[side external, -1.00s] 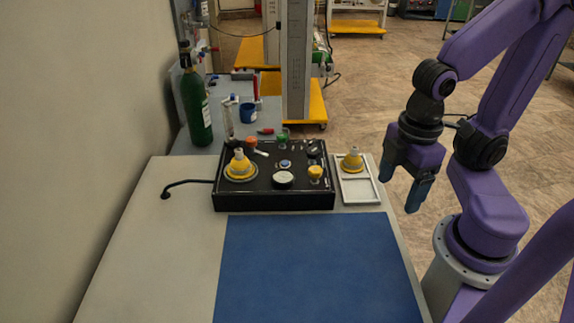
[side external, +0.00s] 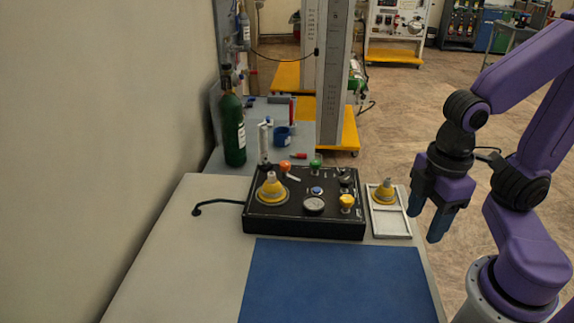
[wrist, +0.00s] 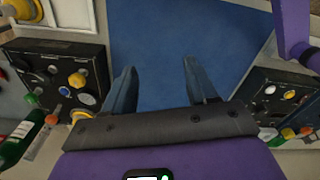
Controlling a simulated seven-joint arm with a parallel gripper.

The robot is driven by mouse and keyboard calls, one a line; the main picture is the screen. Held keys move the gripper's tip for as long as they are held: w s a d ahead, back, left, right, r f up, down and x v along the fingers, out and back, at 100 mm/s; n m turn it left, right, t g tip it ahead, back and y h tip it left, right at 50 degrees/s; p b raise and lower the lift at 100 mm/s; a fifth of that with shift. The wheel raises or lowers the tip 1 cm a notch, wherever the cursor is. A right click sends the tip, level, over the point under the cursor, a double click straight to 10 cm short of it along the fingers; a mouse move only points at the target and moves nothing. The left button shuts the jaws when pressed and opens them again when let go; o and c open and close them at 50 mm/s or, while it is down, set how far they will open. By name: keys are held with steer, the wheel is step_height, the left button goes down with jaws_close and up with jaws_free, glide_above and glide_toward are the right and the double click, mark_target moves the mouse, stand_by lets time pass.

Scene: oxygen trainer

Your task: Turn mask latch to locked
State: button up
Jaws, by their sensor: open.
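A black control box (side external: 300,228) stands on the table in the side view, with several knobs and a yellow cone-shaped mask (side external: 270,188) at its left. A yellow knob (side external: 347,202), a grey round disc (side external: 314,205), a blue button (side external: 317,191) and a black knob (side external: 345,176) are on its top. I cannot tell which part is the mask latch or how it is set. My gripper (side external: 426,226) hangs to the right of the box, beyond the white tray, open and empty. Its two fingers also show apart in the wrist view (wrist: 160,72).
A white tray (side external: 392,228) with a second yellow cone (side external: 384,191) lies right of the box. A blue mat (side external: 340,280) is clear in front. A green bottle (side external: 233,135) and a blue cup (side external: 282,136) stand behind. A black hose (side external: 215,202) lies at left.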

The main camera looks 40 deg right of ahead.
steer(key=w+a+r+n, duration=0.1)
steer(key=w+a+r, duration=0.15)
steer(key=w, duration=0.35)
steer(key=w+a+r, duration=0.2)
steer(key=w+a, duration=0.1)
steer(key=w, duration=0.3)
step_height(320, 180, up, 3)
steer(key=n, duration=0.4)
glide_above(285, 163)
step_height(285, 163, down, 17)
steer(key=shift+d+f, duration=0.1)
steer(key=c, duration=1.1)
